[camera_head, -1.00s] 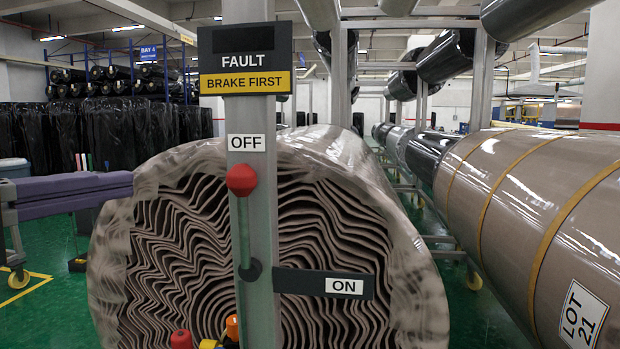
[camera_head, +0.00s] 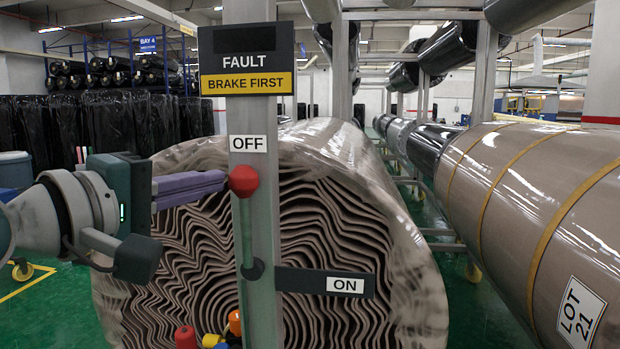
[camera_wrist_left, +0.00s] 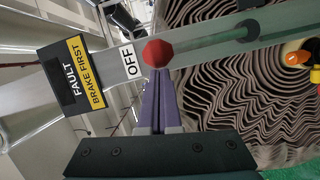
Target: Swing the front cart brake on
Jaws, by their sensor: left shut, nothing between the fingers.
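The brake lever is a green rod (camera_head: 246,228) with a red knob (camera_head: 243,181) on top, on a grey post (camera_head: 264,200). It stands nearly upright, knob just below the OFF label (camera_head: 248,144), above a dark pivot (camera_head: 253,269). The ON label (camera_head: 347,285) is on a dark plate to the lower right. My left gripper (camera_head: 222,181) is shut and empty, its purple fingers pointing right at the knob's left side. In the left wrist view the fingertips (camera_wrist_left: 160,74) lie right at the knob (camera_wrist_left: 158,52); I cannot tell if they touch. My right gripper is out of view.
A fault sign (camera_head: 246,60) is fixed to the post above the lever. A large wrapped roll (camera_head: 340,190) stands close behind the post. Red and orange knobs (camera_head: 235,322) sit low by the post. A LOT 21 roll (camera_head: 540,210) lies at the right.

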